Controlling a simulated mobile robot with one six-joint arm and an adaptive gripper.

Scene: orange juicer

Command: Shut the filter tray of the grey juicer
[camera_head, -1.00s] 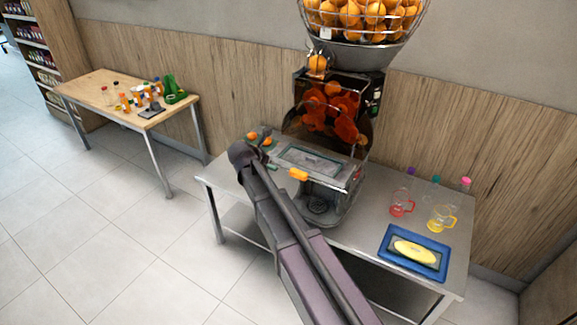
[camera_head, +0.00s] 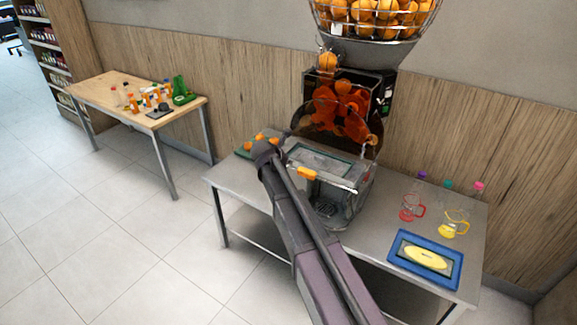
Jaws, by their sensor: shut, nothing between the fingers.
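The grey juicer (camera_head: 350,205) stands on the metal table, with its round clear cover and orange squeezing parts (camera_head: 340,115) above its lower body. The filter tray (camera_head: 322,162) is a pale rectangular tray with a dark rim on top of the lower body. An orange handle (camera_head: 307,173) is at its front edge. The tray appears drawn out towards the front; how far I cannot tell. My gripper (camera_head: 284,134) is shut and empty, just left of the tray's back left corner. My wrist hides most of it, and I cannot tell if it touches the juicer.
Oranges on a green board (camera_head: 243,152) lie just left of my wrist. A wooden table (camera_head: 95,88) with bottles is at the left.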

